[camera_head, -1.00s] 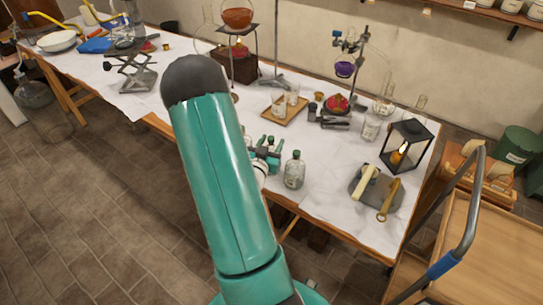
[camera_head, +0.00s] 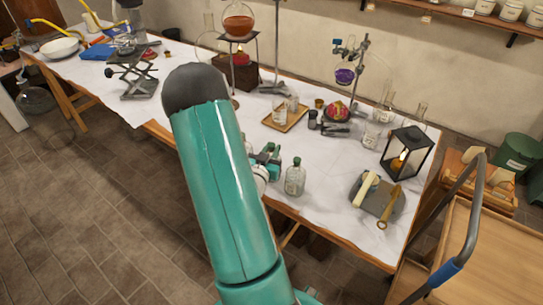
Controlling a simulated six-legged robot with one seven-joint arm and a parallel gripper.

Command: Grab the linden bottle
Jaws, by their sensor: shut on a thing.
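My gripper (camera_head: 268,158) is at the front edge of the white-covered table, partly behind my teal arm. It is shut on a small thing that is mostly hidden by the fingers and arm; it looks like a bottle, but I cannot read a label. A clear glass bottle (camera_head: 294,180) with a dark green cap and a pale label stands upright just right of the gripper, close to the table's front edge. Its label is too small to read, so I cannot tell which bottle is the linden one.
A grey slab (camera_head: 376,200) with a pale bar and a brass tool lies to the right. Behind it stands a black lantern (camera_head: 407,153). A wooden tray (camera_head: 270,122) with glassware is further back. A cart with a bent handle (camera_head: 468,230) stands at right.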

